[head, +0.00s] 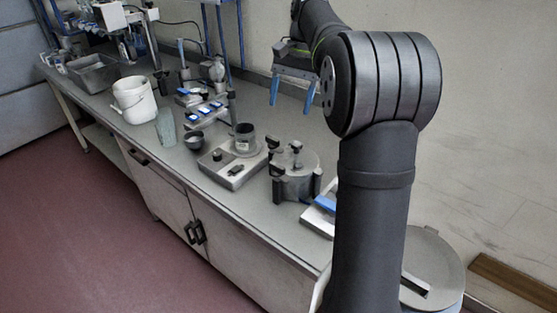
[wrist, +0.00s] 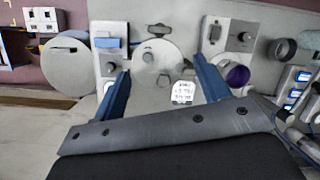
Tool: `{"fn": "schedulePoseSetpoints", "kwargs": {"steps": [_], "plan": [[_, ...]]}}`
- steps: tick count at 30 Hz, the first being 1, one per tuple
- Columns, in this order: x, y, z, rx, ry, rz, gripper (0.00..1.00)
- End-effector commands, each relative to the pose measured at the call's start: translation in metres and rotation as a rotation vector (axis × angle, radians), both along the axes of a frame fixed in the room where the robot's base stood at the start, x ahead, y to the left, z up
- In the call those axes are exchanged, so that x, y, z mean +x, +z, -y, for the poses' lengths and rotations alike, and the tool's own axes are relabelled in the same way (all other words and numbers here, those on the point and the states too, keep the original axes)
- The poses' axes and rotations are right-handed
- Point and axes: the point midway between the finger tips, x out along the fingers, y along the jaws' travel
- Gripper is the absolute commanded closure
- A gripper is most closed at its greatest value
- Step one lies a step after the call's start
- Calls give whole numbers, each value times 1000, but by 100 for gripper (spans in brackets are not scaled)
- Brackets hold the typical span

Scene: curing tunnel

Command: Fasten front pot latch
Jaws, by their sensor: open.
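The pot (head: 297,187) is a grey round vessel with a flat lid on the bench, with black knobs on top and dark upright latches at its sides. One front latch (head: 277,190) shows on its near left side; I cannot tell whether it is fastened. My gripper (head: 291,107) has two blue fingers, open and empty, held well above the bench behind the pot.
A hotplate-like unit (head: 232,163) with a dark jar (head: 245,138) stands left of the pot. A small dark bowl (head: 194,140), a white bucket (head: 134,100) and a grey bin (head: 94,73) are farther left. A blue-and-white item (head: 322,210) lies right of the pot. The wall is behind.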

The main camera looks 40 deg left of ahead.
Motion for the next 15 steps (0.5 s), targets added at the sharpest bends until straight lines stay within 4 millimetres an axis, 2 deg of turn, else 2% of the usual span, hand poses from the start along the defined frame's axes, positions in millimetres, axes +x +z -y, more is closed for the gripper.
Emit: {"fn": "schedulePoseSetpoints", "kwargs": {"steps": [3,6,11,15], "plan": [[10,-2,1,-55,-172,-45,31],[14,-2,1,-88,-261,-67,31],[15,-5,1,-107,-312,-81,31],[9,-18,1,-108,-311,-83,31]]}}
